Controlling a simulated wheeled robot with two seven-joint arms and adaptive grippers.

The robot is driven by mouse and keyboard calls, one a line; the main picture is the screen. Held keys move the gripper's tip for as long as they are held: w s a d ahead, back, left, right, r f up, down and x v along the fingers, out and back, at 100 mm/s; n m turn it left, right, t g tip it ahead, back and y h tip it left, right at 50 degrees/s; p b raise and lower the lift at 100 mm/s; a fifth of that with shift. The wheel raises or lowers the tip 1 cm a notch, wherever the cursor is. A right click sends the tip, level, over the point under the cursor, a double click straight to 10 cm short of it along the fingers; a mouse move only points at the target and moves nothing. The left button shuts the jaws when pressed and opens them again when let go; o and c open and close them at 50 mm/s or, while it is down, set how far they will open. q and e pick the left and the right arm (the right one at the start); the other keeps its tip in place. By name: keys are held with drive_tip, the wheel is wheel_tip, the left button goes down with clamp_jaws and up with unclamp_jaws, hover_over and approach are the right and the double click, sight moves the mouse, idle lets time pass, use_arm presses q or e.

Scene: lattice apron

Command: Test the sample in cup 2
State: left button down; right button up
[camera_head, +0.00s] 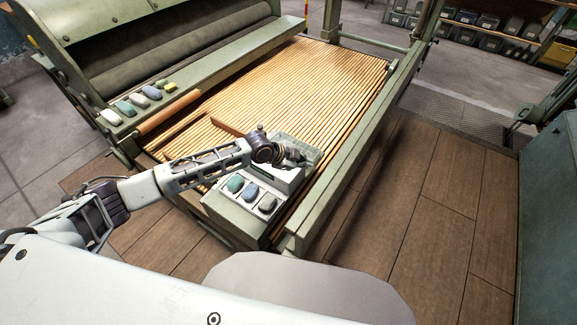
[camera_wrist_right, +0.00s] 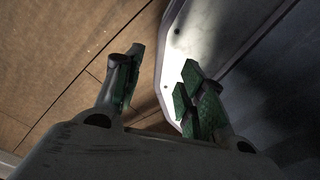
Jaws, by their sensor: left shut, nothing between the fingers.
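A pale grey-green box (camera_head: 222,207) sits at the near end of the slatted apron. Three shallow cups on it hold a green sample (camera_head: 235,184), a blue sample (camera_head: 250,191) and a grey sample (camera_head: 267,203). I cannot read any cup numbers. Behind the cups stands a raised pale block (camera_head: 283,178). My left gripper (camera_head: 293,156) is shut and empty over this block, behind the cups; I cannot tell whether it touches. My right gripper (camera_wrist_right: 163,88) shows only in the right wrist view, open and empty, above the floor and a pale edge.
The slatted apron (camera_head: 310,85) lies between green rails (camera_head: 360,140). Several coloured lumps, one of them a white lump (camera_head: 111,117), rest on the ledge at left. A teal cabinet (camera_head: 548,200) stands at right. The wooden floor (camera_head: 430,200) between is clear.

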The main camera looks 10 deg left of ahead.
use_arm(q)
drive_tip(key=w+a+r, duration=0.3)
drive_tip(key=w+a, duration=0.2)
drive_tip(key=a, duration=0.1)
drive_tip(key=shift+m+t, duration=0.3)
drive_tip(key=shift+m, duration=0.1)
use_arm(e)
drive_tip(key=shift+a+r, duration=0.1)
drive_tip(key=shift+a, duration=0.2)
use_arm(q)
drive_tip(key=shift+f, duration=0.1)
drive_tip(key=shift+f, duration=0.15)
